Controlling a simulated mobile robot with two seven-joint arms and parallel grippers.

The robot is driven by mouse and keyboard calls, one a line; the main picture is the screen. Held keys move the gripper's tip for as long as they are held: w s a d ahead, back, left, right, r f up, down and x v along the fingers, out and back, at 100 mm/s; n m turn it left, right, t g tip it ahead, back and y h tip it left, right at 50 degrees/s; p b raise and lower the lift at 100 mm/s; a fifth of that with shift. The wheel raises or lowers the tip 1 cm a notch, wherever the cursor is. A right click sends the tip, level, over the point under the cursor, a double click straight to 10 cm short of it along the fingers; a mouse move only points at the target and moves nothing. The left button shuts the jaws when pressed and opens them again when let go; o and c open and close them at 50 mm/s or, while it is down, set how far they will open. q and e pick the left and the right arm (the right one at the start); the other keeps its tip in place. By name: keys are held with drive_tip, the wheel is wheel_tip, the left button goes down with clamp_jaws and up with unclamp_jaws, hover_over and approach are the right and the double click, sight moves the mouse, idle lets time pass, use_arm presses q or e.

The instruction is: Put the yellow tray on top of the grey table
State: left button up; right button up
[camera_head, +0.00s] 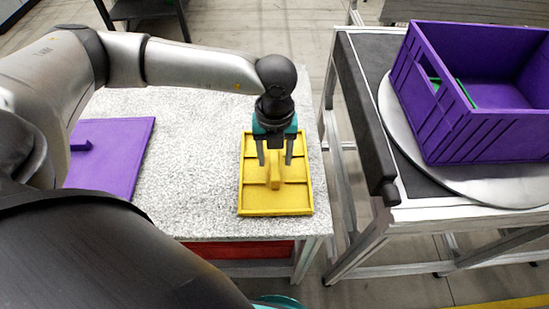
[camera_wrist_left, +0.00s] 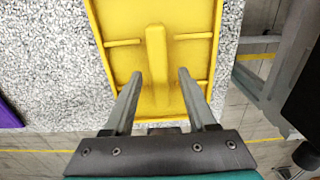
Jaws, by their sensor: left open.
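The yellow tray (camera_head: 276,199) lies flat on the speckled grey table (camera_head: 195,150), near its right edge. A raised ridge runs along the middle of the tray. My left gripper (camera_head: 274,162) is above the tray with its fingers pointing down, one to each side of the ridge. It is open. In the left wrist view, the two fingertips (camera_wrist_left: 160,75) flank the ridge of the yellow tray (camera_wrist_left: 190,60), with nothing gripped between them. I cannot tell how high the fingertips are above the tray. My right gripper does not show.
A purple tray (camera_head: 120,160) with a handle lies at the table's left. To the right, a purple crate (camera_head: 460,125) with something green inside stands on a round grey plate (camera_head: 430,180) on a second table, across a gap. The speckled surface between the trays is clear.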

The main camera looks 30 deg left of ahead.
sight(275, 161)
use_arm(q)
wheel_tip(275, 161, up, 10)
drive_tip(key=p, duration=0.1)
idle(0.6)
